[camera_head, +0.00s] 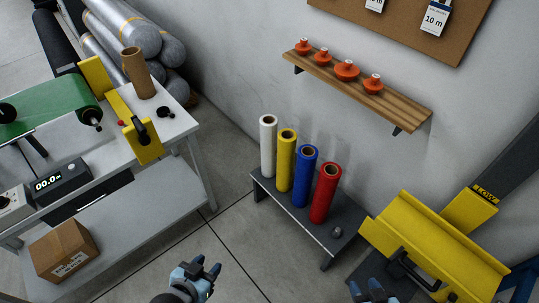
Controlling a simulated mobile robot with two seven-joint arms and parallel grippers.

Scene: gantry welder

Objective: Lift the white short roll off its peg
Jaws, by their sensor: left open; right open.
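The white roll (268,147) stands upright at the left end of a row on a low dark grey bench (262,189) by the wall. A dark core opening shows at its top; any peg under or inside it is hidden. A yellow roll (286,162) stands close beside it on the right. My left gripper (206,267) is open and empty over the floor, in front of the bench and well apart from the roll. My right gripper (366,289) is open at the bottom edge, partly cut off, further right.
A blue roll (304,178) and a red roll (325,194) continue the row. A wooden shelf (395,106) with orange items is above. A yellow machine part (430,240) stands at right. A white table (178,128) with a brown roll (139,75) is at left. Floor before the bench is clear.

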